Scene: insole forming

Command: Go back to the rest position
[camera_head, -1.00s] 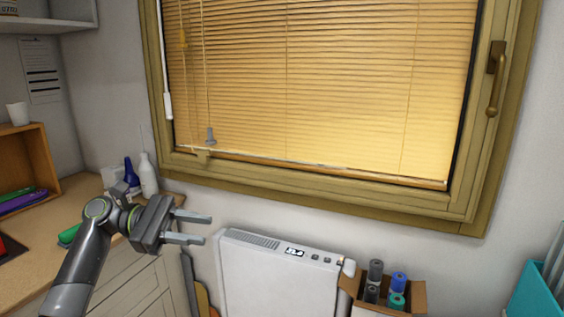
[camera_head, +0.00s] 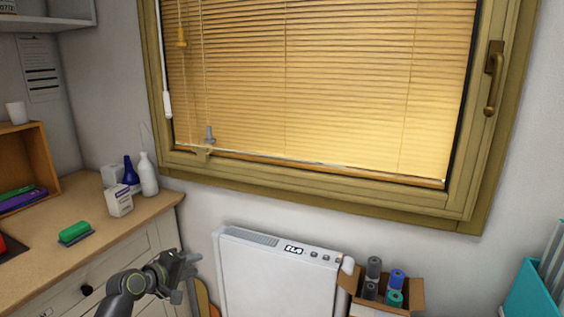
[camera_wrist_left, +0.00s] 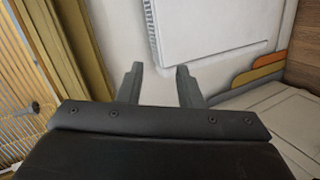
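My left gripper (camera_head: 190,278) is low in the head view, in front of the cabinet's right end and left of the white heater. In the left wrist view its two fingers (camera_wrist_left: 158,84) stand apart with nothing between them, so it is open and empty. My right gripper is in neither view.
A wooden worktop (camera_head: 130,215) holds a green brush (camera_head: 74,232), a white box (camera_head: 118,200), a blue bottle (camera_head: 131,175) and a white bottle (camera_head: 148,175). A white heater (camera_head: 275,275) stands below the window blind (camera_head: 320,90). A cardboard box (camera_head: 415,290) holds several rolls.

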